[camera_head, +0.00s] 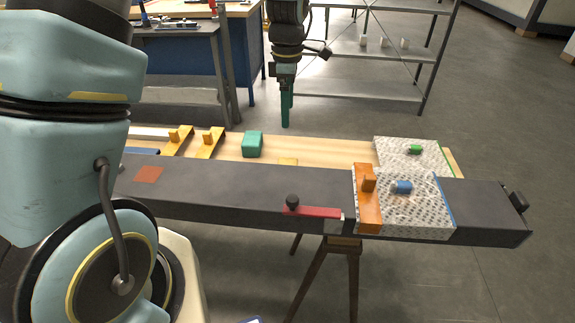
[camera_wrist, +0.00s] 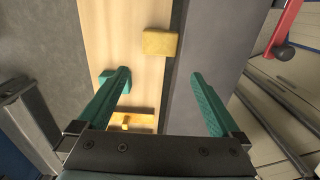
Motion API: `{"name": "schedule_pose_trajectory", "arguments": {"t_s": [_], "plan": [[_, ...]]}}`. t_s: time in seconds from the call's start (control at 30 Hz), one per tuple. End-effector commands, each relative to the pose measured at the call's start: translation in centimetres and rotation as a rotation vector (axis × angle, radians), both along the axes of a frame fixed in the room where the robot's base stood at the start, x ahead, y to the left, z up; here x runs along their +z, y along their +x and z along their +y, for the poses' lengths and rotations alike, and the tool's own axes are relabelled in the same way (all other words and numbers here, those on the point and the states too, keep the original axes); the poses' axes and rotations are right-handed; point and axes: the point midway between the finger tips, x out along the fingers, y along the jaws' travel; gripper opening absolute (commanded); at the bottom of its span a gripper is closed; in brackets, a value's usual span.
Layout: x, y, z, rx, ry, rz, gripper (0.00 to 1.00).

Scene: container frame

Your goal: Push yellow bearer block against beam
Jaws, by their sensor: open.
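The yellow bearer block (camera_wrist: 160,43) lies on the pale wooden board, close beside the long dark grey beam (camera_wrist: 215,50). In the wrist view its right end reaches the beam's edge; I cannot tell whether they touch. In the head view only the top of the block (camera_head: 288,161) shows behind the beam (camera_head: 240,188). My gripper (camera_head: 287,124) has green fingers and points down above the board, behind the beam. In the wrist view my gripper (camera_wrist: 160,74) is open and empty, with the block beyond and between its fingertips.
A green block (camera_head: 253,144) and two yellow pieces with upright tabs (camera_head: 210,141) stand on the board (camera_head: 330,150) to the left. An orange piece (camera_head: 368,205), a perforated plate (camera_head: 425,215) and a red bar (camera_head: 315,212) are at the beam.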

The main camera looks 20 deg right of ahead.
Motion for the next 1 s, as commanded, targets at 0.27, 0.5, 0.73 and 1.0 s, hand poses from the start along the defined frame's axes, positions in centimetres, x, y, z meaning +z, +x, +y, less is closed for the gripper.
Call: {"name": "schedule_pose_trajectory", "arguments": {"t_s": [0.27, 0.5, 0.73, 1.0], "plan": [[3.6, 0.0, 0.0, -0.001, 0.0, 0.0, 1.0], [3.7, 0.4, 1.7, -0.043, -0.003, -0.003, 1.0], [4.0, 1.5, 11.6, -0.338, -0.019, -0.04, 1.0], [3.6, -1.4, 24.0, -0.784, 0.006, -0.1, 1.0]]}}
